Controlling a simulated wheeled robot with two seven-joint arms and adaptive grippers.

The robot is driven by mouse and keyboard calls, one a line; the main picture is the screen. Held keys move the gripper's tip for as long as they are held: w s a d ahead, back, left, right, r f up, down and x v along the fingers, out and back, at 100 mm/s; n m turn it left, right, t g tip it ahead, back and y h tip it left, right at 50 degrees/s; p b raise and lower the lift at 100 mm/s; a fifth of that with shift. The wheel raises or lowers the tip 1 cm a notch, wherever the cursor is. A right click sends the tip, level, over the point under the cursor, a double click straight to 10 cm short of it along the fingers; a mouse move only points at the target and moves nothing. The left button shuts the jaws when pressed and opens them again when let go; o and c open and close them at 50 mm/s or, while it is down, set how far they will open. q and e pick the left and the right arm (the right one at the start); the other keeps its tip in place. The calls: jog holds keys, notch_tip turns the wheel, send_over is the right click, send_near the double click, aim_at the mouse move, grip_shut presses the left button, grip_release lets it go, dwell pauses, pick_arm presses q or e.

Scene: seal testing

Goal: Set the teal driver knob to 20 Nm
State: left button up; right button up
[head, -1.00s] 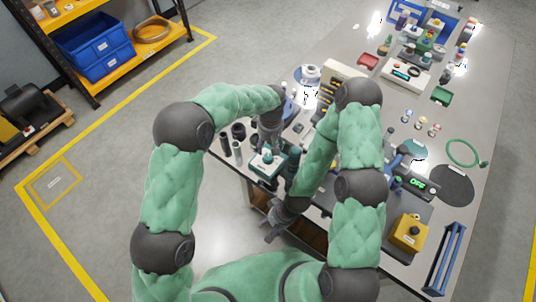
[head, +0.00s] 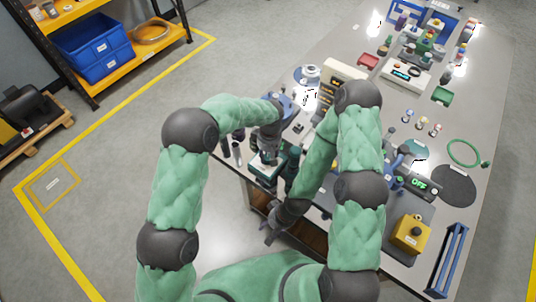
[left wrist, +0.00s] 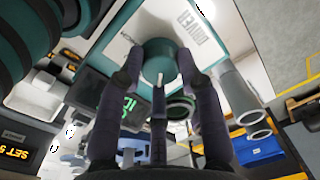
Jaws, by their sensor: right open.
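The teal driver knob (left wrist: 158,62) shows in the left wrist view, round with a pale mark at its lower edge. It sits on a white panel (left wrist: 200,42) labelled DRIVER. My left gripper (left wrist: 160,60) points at the knob, with dark fingers spread to either side of it and small gaps visible. In the head view my left gripper (head: 268,152) is over the driver box (head: 266,167) and hides its knob. A dark display (left wrist: 112,103) with green characters stands beside the panel; its reading is unclear. My right gripper (head: 272,225) is open and empty, low by the table's front edge.
Dark and grey cylinders (head: 237,151) stand just left of the driver. Several other fixtures fill the table's far part.

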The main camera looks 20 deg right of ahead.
pick_arm(q)
jog(key=shift+m, duration=0.3)
jog(key=m, duration=0.3)
jog(key=shift+m, duration=0.4)
jog(key=m+p, duration=0.1)
jog(key=m, duration=0.2)
jog(key=shift+m, duration=0.3)
jog(key=m, duration=0.4)
jog(key=shift+t+p, duration=0.3)
jog(key=shift+p, duration=0.05)
jog(key=shift+m+p, duration=0.3)
jog(key=shift+m, duration=1.6)
jog(key=o, duration=1.2)
jog(key=shift+c, duration=0.2)
